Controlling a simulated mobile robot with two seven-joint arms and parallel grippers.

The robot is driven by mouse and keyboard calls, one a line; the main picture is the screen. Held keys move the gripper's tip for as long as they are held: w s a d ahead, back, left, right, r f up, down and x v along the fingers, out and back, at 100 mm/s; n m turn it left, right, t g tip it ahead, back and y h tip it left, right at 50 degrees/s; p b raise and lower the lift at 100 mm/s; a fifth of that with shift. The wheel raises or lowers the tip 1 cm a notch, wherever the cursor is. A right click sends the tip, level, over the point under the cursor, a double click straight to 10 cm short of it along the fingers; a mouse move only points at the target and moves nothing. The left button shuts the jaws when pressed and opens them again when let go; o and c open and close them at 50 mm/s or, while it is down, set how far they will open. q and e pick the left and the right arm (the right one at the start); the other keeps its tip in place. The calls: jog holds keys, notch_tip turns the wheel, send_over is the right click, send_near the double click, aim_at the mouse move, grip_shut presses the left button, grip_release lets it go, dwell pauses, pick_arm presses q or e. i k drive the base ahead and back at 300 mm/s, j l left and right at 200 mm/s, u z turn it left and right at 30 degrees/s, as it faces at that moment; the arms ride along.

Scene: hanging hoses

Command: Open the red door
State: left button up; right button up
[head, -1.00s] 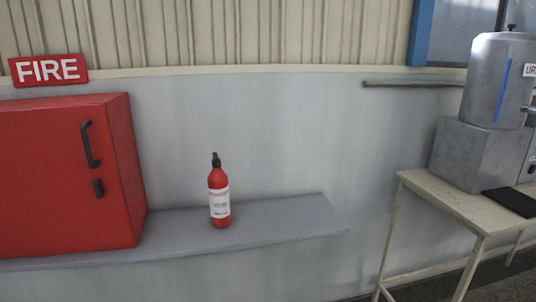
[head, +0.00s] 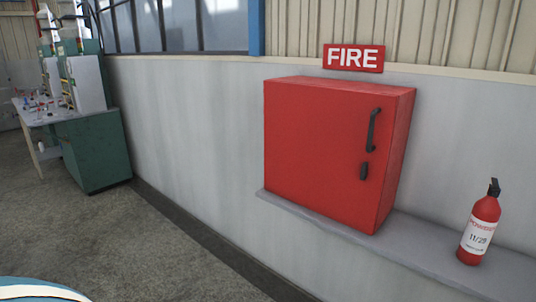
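A red cabinet (head: 325,145) stands on a grey wall ledge in the head view, right of the middle. Its red door (head: 310,140) faces me and looks shut. A black vertical handle (head: 373,130) is near the door's right edge, with a small black latch (head: 364,171) below it. Neither of my grippers shows in the head view. What is inside the cabinet is hidden.
A red bottle (head: 480,225) stands on the grey ledge (head: 420,243) right of the cabinet. A FIRE sign (head: 353,57) is above. A green workbench (head: 95,150) with equipment stands at far left. The floor (head: 110,235) between is clear.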

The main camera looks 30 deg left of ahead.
aim_at(317, 140)
jog(key=u, duration=0.75)
